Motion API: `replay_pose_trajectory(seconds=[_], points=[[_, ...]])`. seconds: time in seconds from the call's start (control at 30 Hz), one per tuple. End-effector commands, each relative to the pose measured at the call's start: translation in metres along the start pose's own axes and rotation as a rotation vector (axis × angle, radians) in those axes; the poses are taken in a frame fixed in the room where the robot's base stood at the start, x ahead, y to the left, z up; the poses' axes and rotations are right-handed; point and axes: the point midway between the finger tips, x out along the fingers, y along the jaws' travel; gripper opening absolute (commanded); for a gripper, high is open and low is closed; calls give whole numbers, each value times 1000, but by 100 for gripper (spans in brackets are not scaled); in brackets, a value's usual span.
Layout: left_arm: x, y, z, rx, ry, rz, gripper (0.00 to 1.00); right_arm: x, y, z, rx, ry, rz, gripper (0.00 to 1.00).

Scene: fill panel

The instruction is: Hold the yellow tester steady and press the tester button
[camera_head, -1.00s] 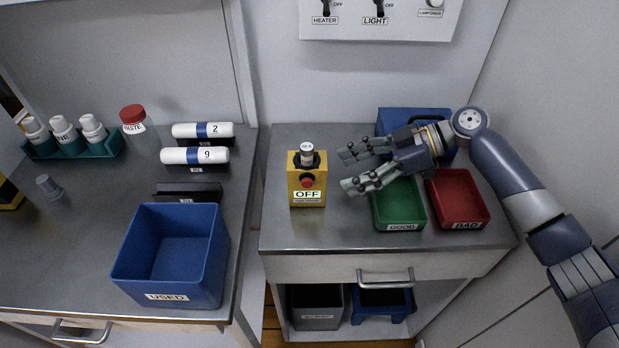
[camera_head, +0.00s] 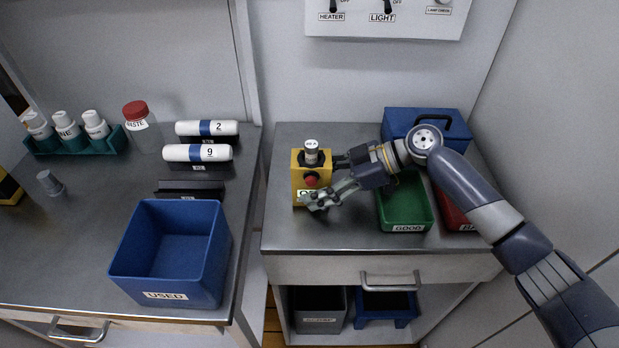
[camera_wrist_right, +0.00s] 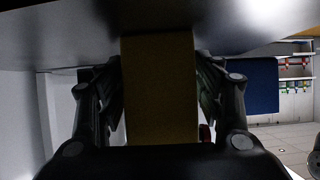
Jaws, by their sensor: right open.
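The yellow tester (camera_head: 297,172) stands upright on the right-hand counter, with a small labelled cylinder (camera_head: 311,153) in its top. Its red button (camera_head: 311,180) is on the front, and the OFF label below is partly covered by a finger. My right gripper (camera_head: 327,180) is open around the tester, one finger in front and another behind its right side. In the right wrist view the tester (camera_wrist_right: 160,90) fills the space between the two fingers (camera_wrist_right: 160,105). Whether the fingers touch it cannot be told. My left gripper is not in view.
A green GOOD tray (camera_head: 408,228) and a red BAD tray (camera_head: 455,222) lie right of the tester, under my arm. A blue case (camera_head: 455,122) stands behind. A blue USED bin (camera_head: 165,296) is on the left counter. The counter in front of the tester is clear.

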Motion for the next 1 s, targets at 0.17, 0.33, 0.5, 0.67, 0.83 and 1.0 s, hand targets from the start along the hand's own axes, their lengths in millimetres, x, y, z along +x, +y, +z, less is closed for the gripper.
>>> replay_pose_trajectory(seconds=[0.17, 0.33, 0.5, 0.67, 0.83, 1.0], points=[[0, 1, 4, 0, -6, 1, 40, 1, 0, -1, 0, 0, 1, 62], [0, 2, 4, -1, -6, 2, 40, 1, 0, -1, 0, 0, 0, 53], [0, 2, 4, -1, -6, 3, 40, 1, 0, -1, 0, 0, 0, 35], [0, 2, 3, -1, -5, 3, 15, 1, 0, 0, 0, 0, 0, 35], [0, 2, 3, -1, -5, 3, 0, 1, 0, 0, 0, 0, 0, 35], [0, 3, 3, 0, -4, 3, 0, 1, 0, 0, 0, -1, 0, 35]])
